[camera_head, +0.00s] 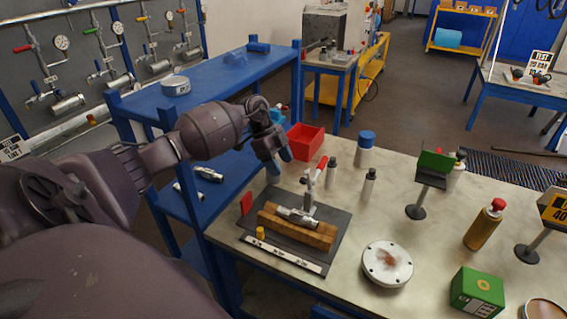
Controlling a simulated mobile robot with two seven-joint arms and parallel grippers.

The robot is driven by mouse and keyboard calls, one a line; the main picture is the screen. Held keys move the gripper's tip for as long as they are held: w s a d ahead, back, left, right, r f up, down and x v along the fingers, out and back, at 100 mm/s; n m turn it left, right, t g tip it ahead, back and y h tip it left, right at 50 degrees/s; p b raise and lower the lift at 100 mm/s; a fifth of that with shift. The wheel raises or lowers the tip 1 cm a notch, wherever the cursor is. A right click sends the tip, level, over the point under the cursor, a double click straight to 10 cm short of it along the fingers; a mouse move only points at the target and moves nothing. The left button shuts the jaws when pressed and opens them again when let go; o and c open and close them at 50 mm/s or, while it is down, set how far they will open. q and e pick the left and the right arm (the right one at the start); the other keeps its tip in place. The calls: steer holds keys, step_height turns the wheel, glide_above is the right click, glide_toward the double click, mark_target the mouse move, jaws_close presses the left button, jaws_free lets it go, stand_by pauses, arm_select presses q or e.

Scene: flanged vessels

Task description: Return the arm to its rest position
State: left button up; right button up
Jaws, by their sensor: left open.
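My left arm (192,138) comes in from the left and reaches over the blue shelf unit toward the workbench. My left gripper (279,163) hangs above the bench's back left corner, pointing down. Its jaws are open and I see nothing held in them. It is behind and left of the metal fitting (297,216), which lies on the wooden block (322,236) on a dark mat. My right gripper is not in view.
A red bin (305,141) stands close to the right of my left gripper. The blue shelf (150,97) lies beneath the arm. Bottles, a white flange (387,263) and a green box (477,291) stand on the workbench (345,290).

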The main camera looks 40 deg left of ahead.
arm_select(q)
steer(key=shift+r, duration=0.35)
stand_by(0.5)
